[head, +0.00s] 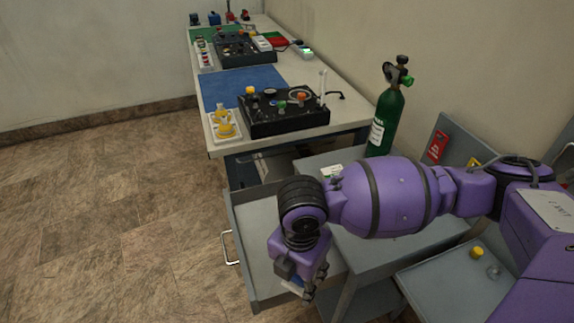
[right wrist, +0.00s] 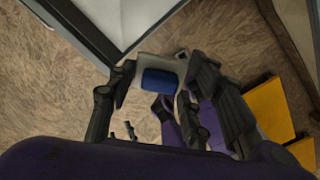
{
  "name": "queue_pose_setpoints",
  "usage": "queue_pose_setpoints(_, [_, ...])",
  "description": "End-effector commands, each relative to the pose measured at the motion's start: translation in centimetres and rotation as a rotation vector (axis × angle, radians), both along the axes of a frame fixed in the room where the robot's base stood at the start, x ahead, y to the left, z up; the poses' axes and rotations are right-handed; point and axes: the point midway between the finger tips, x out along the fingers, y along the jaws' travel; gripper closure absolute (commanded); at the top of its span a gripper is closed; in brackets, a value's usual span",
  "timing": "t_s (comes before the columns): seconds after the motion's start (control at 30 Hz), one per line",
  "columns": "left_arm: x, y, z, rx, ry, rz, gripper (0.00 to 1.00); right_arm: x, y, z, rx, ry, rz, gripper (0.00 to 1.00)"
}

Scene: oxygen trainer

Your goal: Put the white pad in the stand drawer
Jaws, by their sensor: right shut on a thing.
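The stand drawer (head: 262,225) is pulled out from the grey stand (head: 385,245), with its handle (head: 230,247) on the left side. Its visible floor is bare; my arm hides part of it. My right gripper (head: 307,289) is over the drawer's near end in the head view, pointing down. It is shut on the white pad (right wrist: 149,66), which shows between the fingers in the right wrist view and has a blue patch. In the head view only a small piece of the pad (head: 293,287) shows. Its height above the drawer is hard to tell. My left gripper is out of view.
A green oxygen cylinder (head: 385,122) stands on the stand's top behind my arm. A long table (head: 300,75) with a black panel (head: 284,113) and a yellow-item tray (head: 225,126) stands behind. A grey surface (head: 450,285) lies at lower right. The floor at left is clear.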

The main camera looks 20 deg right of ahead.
Motion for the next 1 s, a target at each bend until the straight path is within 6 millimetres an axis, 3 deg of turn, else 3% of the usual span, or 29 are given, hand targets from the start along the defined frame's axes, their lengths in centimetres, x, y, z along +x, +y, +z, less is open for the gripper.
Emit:
queue_pose_setpoints(0.1, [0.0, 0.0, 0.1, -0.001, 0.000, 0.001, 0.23, -0.9, 0.9, -1.4, 0.006, 0.003, 0.308, 0.76])
queue_pose_setpoints(0.3, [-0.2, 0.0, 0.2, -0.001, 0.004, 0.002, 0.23, -1.9, 1.9, -3.1, 0.010, 0.001, 0.716, 0.76])
queue_pose_setpoints(0.53, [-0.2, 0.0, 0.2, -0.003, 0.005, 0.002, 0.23, -2.0, 2.1, -4.1, 0.009, 0.000, 0.902, 0.76])
queue_pose_setpoints(0.67, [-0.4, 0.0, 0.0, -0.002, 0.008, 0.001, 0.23, 0.1, 1.4, -5.1, 0.008, -0.001, 0.909, 0.76])
queue_pose_setpoints(0.93, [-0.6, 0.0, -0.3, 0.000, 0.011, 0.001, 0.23, 6.6, -0.5, -8.1, 0.009, -0.001, 0.906, 0.76])
queue_pose_setpoints(1.0, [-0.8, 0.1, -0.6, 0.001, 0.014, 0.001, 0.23, 7.5, -0.8, -9.7, 0.011, 0.003, 0.908, 0.76])
